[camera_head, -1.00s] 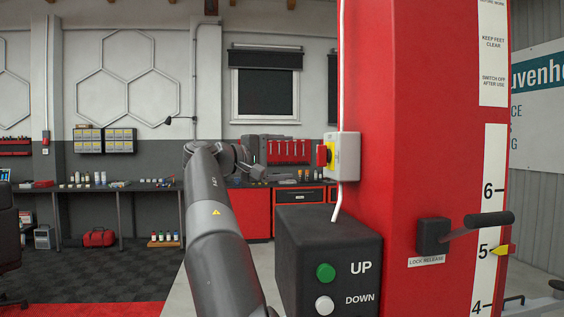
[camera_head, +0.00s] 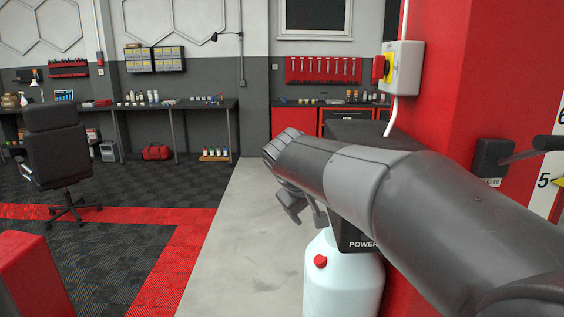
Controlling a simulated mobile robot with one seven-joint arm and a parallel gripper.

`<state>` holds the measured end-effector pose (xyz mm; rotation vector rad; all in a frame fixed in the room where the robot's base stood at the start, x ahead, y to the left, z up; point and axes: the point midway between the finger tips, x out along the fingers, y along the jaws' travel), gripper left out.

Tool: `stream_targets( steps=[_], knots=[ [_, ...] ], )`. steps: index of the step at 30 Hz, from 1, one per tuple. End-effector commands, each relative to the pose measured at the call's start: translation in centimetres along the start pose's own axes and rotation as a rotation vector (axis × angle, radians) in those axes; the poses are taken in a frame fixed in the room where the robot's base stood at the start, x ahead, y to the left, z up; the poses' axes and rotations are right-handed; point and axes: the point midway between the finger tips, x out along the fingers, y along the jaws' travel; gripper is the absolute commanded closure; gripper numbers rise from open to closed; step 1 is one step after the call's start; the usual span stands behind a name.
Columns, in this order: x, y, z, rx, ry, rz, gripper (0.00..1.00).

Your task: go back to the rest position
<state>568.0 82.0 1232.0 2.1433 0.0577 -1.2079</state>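My arm reaches in from the lower right of the head view, in front of the red lift column (camera_head: 460,95). My gripper (camera_head: 305,212) hangs at the arm's far end, left of the column and above the pale floor strip. It is small, dark and partly hidden by my wrist, so I cannot tell how far its fingers are apart. I see nothing held in it.
A white canister with a red cap (camera_head: 343,285) stands just below my gripper. The black control box (camera_head: 365,135) is largely behind my arm. A yellow-and-red switch (camera_head: 398,68) is on the column. An office chair (camera_head: 57,145) stands left.

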Motion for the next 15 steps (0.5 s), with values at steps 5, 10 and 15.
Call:
stream_targets(
  steps=[5, 10, 15],
  knots=[
    [-0.9, -3.0, 6.1, 0.11, 0.009, -0.13, 0.24],
    [-2.3, -2.5, 12.6, 0.235, -0.017, -0.191, 0.24],
    [-3.7, -3.8, 19.4, 0.371, -0.035, -0.248, 0.24]
  ],
)
